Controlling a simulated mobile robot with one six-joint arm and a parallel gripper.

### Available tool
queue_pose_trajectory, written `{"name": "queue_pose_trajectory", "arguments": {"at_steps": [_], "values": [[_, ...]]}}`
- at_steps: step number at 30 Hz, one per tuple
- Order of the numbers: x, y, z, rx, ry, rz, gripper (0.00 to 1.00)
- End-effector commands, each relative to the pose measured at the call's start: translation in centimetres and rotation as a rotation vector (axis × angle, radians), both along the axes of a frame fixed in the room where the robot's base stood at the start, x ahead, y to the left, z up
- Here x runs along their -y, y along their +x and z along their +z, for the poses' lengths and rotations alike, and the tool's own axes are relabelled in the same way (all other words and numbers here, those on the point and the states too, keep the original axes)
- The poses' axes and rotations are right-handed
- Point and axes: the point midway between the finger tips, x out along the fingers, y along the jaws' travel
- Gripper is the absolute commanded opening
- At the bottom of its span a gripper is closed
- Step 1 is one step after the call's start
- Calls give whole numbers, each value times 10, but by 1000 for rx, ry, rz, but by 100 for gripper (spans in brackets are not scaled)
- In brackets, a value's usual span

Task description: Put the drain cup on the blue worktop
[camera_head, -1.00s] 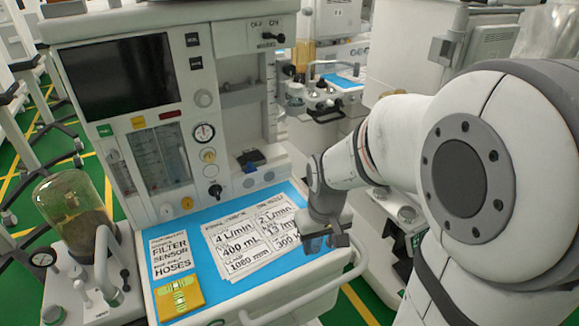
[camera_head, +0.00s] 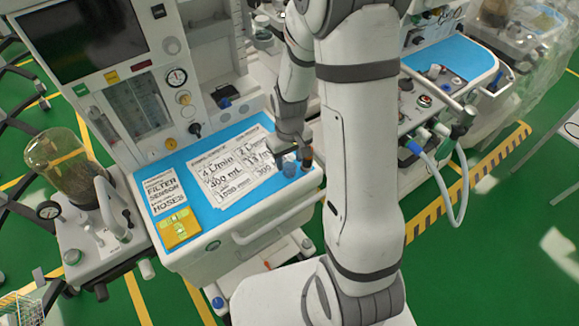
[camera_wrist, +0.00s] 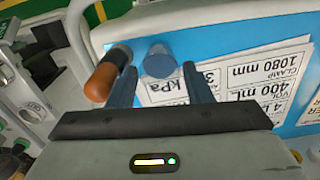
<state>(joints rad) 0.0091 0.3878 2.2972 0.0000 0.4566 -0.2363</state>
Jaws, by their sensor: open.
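A small blue-grey cup, which looks like the drain cup (camera_wrist: 160,60), stands on the blue worktop near its front right corner. In the head view, the cup (camera_head: 290,168) shows just below my gripper (camera_head: 292,148). The blue worktop (camera_head: 228,132) also shows in the wrist view (camera_wrist: 205,45). In the wrist view, my gripper (camera_wrist: 160,72) is open, with one finger on each side of the cup and visible gaps beside it. An orange-brown cylinder with a dark end (camera_wrist: 101,82) is just outside the left finger. I cannot tell whether it touches the finger.
Printed cards (camera_head: 235,172) cover much of the worktop, and a yellow pad (camera_head: 178,228) lies at its front left. A white rail (camera_head: 275,225) runs along the front edge. A glass jar (camera_head: 62,165) stands at left. A second cart (camera_head: 450,55) is at right, with open green floor nearby.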

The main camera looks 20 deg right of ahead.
Motion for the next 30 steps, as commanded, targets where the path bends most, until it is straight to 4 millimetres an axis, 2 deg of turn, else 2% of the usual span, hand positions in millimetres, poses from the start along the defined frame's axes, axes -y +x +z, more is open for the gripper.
{"name": "queue_pose_trajectory", "arguments": {"at_steps": [7,16,27,30], "values": [[0,1,-26,-2,0,-1,46],[1,2,-29,0,0,-2,46],[1,2,-29,0,0,-2,15],[1,2,-29,0,0,-2,14]]}}
